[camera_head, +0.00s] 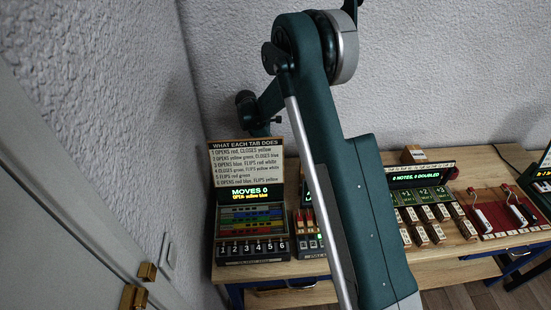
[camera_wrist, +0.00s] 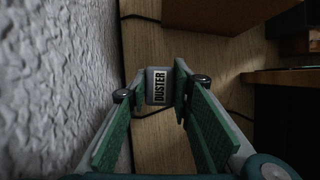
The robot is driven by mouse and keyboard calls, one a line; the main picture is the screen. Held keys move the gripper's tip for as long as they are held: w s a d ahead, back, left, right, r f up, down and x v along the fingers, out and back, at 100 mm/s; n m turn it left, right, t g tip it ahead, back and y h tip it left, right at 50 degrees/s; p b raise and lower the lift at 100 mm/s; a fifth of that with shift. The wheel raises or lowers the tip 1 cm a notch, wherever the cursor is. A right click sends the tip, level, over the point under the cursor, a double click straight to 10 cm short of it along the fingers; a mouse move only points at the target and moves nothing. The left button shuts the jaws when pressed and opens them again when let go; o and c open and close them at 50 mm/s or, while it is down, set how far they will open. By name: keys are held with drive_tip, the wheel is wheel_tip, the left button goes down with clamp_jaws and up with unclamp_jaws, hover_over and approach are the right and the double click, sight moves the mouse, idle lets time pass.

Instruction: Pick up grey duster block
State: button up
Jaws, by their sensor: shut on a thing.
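The grey duster block (camera_wrist: 157,86), a small grey block with a pale label reading DUSTER, shows in the wrist view between my fingertips. My gripper (camera_wrist: 156,94) is shut on it, with one green-padded finger on each side. Wooden surface shows around and below the block; I cannot tell whether the block still touches it. In the head view my arm crosses the middle, and neither the block nor the gripper can be made out there.
A textured wall (camera_wrist: 50,80) runs close along the left of the gripper. A brown box (camera_wrist: 210,15) stands ahead, and a dark cable lies on the wood. In the head view, a labelled panel device (camera_head: 250,220) and a red board (camera_head: 495,210) stand on the wooden table (camera_head: 440,270).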

drive_tip(key=shift+r, duration=2.75)
